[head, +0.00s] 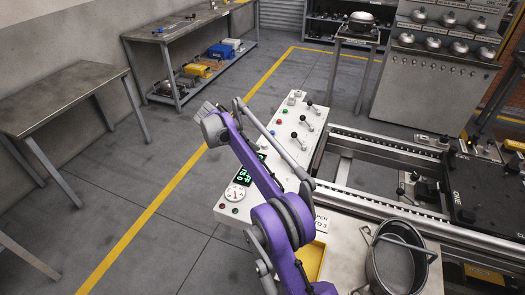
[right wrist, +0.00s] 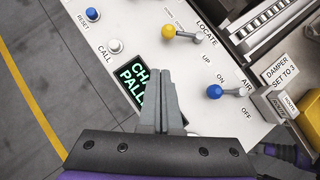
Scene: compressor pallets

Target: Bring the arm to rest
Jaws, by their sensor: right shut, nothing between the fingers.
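My right arm, purple, reaches up from the bottom of the head view over the white control console (head: 283,165). My left gripper is not in view.
The console carries a yellow LOCATE lever (right wrist: 170,31), a blue AIR lever (right wrist: 214,91), a blue RESET button (right wrist: 92,14) and a white CALL button (right wrist: 116,45). A metal pot (head: 388,285) stands at front right, beside a roller conveyor (head: 375,203).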

